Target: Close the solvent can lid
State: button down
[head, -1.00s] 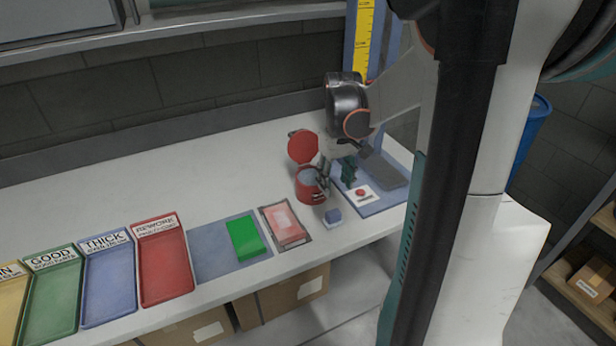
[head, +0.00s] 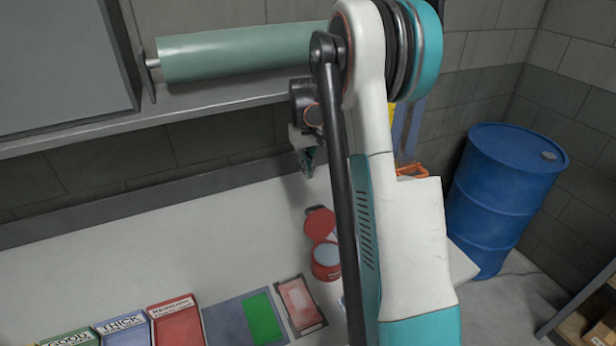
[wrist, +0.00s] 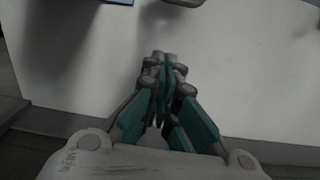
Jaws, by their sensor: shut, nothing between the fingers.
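The red solvent can (head: 326,262) stands on the white bench in the head view, partly behind my arm. Its round red lid (head: 319,223) is swung open and stands up at the back of the can, so the pale inside shows. My gripper (head: 309,172) is above the bench, behind and up from the can, apart from it and pointing down. In the wrist view my gripper (wrist: 163,58) has its fingers together and holds nothing. The can is not clearly seen in the wrist view.
Labelled trays, such as the red one (head: 176,322), stand at front left. A blue drum (head: 503,195) stands right. The bench's left middle is clear.

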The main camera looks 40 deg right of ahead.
jog(key=s+a+f+b, duration=0.1)
jog(key=s+f, duration=0.3)
jog(key=f, duration=0.4)
dwell(0.4)
jog(key=shift+s+r+b, duration=0.1)
jog(key=shift+b, duration=0.2)
